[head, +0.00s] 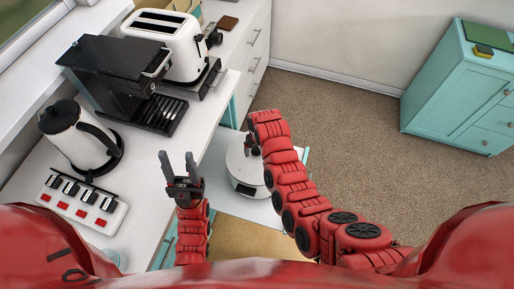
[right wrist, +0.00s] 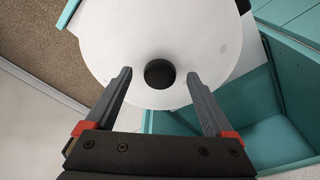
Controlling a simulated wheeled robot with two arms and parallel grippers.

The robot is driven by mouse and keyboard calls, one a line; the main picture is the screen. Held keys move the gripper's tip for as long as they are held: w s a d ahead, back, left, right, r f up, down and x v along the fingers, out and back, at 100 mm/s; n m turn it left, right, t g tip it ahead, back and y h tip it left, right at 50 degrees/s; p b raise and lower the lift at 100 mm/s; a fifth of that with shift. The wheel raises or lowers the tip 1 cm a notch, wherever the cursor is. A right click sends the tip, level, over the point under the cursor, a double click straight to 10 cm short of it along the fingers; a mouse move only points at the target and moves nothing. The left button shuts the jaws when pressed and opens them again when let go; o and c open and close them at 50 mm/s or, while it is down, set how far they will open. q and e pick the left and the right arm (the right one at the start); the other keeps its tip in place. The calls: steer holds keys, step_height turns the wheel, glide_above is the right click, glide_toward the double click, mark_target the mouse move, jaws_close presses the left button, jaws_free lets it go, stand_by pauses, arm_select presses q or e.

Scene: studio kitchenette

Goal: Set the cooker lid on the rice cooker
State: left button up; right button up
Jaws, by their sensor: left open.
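The white round rice cooker (head: 245,178) stands low, beside the counter, and my right arm partly covers it. The white cooker lid (right wrist: 105,45) with its black knob (right wrist: 159,73) fills the upper middle of the right wrist view. It seems to lie on the cooker, but I cannot tell how well it is seated. My right gripper (right wrist: 158,77) is open, with its fingers on either side of the knob and gaps showing. In the head view my right gripper (head: 252,148) is mostly hidden by its arm. My left gripper (head: 178,165) is open and empty by the counter edge.
The white shelf (head: 258,212) under the cooker juts out from the teal unit. A kettle (head: 75,135), coffee machine (head: 115,75), toaster (head: 165,45) and power strip (head: 80,206) stand on the counter. A teal cabinet (head: 450,90) stands far right. The carpet between is clear.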

steer(key=shift+r, duration=0.1)
steer(key=shift+s+r, duration=0.1)
steer(key=shift+r, duration=0.1)
steer(key=r, duration=0.2)
steer(key=r+b, duration=0.1)
steer(key=r, duration=0.1)
steer(key=r+b, duration=0.1)
steer(key=r, duration=0.2)
steer(key=shift+s+d, duration=0.25)
steer(key=shift+s, duration=0.15)
step_height(320, 180, up, 10)
steer(key=s+p, duration=0.1)
steer(key=p, duration=0.6)
steer(key=shift+s+d+f, duration=0.2)
steer(key=shift+d, duration=0.15)
